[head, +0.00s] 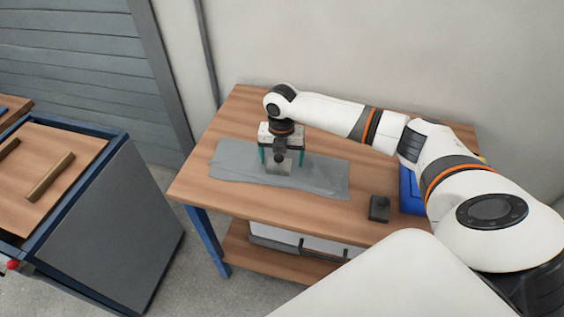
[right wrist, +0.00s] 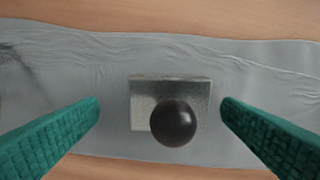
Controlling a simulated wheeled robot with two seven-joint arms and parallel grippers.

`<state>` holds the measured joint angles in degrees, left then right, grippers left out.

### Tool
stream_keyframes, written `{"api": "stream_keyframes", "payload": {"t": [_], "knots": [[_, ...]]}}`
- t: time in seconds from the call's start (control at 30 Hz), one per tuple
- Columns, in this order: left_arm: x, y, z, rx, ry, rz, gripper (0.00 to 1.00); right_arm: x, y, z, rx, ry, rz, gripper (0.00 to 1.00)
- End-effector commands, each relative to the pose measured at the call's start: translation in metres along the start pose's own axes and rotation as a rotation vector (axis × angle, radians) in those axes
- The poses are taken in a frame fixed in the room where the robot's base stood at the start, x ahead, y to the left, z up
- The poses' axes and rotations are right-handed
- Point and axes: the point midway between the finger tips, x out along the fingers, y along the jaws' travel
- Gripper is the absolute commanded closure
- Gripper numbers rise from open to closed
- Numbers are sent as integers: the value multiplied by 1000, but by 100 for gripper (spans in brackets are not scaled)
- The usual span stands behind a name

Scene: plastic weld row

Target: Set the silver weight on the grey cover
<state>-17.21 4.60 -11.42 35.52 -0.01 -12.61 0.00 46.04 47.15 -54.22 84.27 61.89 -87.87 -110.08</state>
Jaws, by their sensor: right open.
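The silver weight (right wrist: 143,91) is a square metal block with a dark round knob on top. In the right wrist view it rests on the grey cover (right wrist: 235,68), between my two green fingers and apart from both. In the head view the weight (head: 280,167) shows on the cover (head: 321,177), which lies flat and slightly wrinkled across the wooden table. My right gripper (head: 282,160) is open above and around the weight, pointing down; it also shows in the right wrist view (right wrist: 160,110). My left gripper is not in view.
A dark block with a knob (head: 379,209) stands on the table (head: 240,207) near its front right. A blue bin (head: 409,192) is partly hidden behind my right arm. A workbench (head: 85,160) with wooden bars stands at the left, across a gap of floor.

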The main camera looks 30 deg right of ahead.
Motion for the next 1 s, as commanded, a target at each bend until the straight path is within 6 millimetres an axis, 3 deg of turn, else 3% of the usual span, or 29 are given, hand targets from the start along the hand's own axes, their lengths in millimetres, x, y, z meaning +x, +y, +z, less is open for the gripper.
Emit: {"api": "stream_keyframes", "payload": {"t": [0.2, 0.43, 0.63, 1.0], "knots": [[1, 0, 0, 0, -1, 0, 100, -52, 0, -1, 0, 4, -3, 12], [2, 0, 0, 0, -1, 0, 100, -92, -1, -1, 1, 3, -2, 12], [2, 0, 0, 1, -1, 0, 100, -105, 0, 0, 1, 0, -1, 12], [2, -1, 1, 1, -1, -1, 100, -106, 0, 0, 1, 1, -1, 12]]}}
